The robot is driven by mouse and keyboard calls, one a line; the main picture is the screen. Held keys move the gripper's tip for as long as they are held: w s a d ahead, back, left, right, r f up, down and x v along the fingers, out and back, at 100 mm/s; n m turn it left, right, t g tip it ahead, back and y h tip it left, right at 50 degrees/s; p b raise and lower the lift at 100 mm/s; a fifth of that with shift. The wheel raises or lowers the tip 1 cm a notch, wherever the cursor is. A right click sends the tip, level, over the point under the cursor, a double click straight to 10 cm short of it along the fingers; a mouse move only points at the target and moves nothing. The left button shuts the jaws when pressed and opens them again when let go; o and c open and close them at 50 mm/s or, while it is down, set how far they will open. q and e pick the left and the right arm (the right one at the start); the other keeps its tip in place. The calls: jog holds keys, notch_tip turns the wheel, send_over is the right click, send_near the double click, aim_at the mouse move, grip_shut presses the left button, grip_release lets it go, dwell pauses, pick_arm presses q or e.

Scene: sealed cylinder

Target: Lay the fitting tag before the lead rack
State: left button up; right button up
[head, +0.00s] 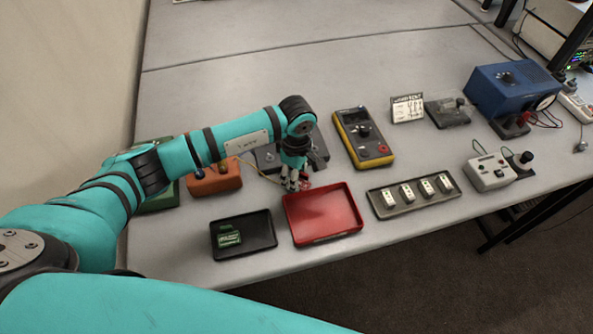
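My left gripper (297,184) points down at the back edge of the red tray (322,229). Something small and red shows at its fingertips; I cannot tell whether it is held. Several small white pieces with dark marks, possibly the tags (413,190), lie in a row in a grey tray (401,214) to the right. A white printed card (407,108) stands upright at the back. I cannot make out for sure which thing is the lead rack; a dark grey block (268,158) is partly hidden behind my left arm. My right gripper is out of view.
A black tray (262,247) holds a green piece (228,236). A yellow multimeter (362,138), a blue box (510,88), a grey control box (490,171) and an orange block (213,180) stand around. The table's front edge is close.

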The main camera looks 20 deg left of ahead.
pick_arm(q)
jog(key=shift+f, duration=0.1)
jog(key=shift+f+b, duration=0.15)
jog(key=shift+b, duration=0.15)
jog(key=o, duration=0.5)
jog(key=shift+o, duration=0.2)
jog(key=shift+r, duration=0.2)
notch_tip(320, 180, up, 12)
jog(key=b, duration=0.4)
